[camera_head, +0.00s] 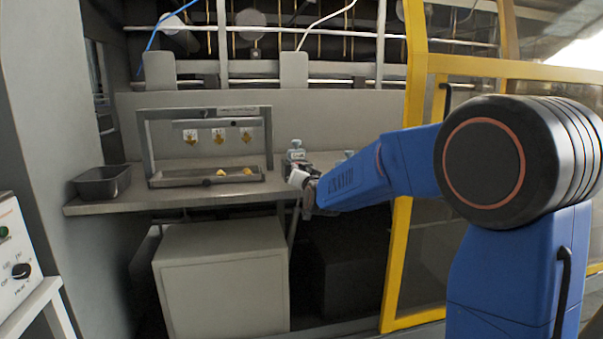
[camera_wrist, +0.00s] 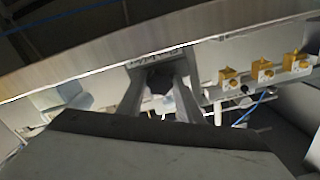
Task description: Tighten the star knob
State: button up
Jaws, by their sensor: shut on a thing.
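The star knob (camera_wrist: 160,80) is a dark, many-sided knob in the middle of the wrist view. My gripper (camera_wrist: 160,93) has one finger on each side of it and is shut on it. In the head view my gripper (camera_head: 306,190) is at the end of the blue arm, over the right part of the grey bench. The knob cannot be made out there, as the gripper and arm cover that spot. How tight the knob is cannot be told.
A pale bottle (camera_head: 296,150) stands close behind my gripper. A yellow-framed guard (camera_head: 398,265) rises on the right.

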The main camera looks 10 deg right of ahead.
jog(key=m, duration=1.3)
jog(key=shift+m, duration=0.4)
jog(key=m, duration=0.5)
jog(key=shift+m, duration=0.3)
jog(key=m, duration=0.5)
jog(key=shift+m, duration=0.3)
jog(key=o, duration=1)
jog(key=shift+r, duration=0.15)
jog(key=shift+o, duration=0.2)
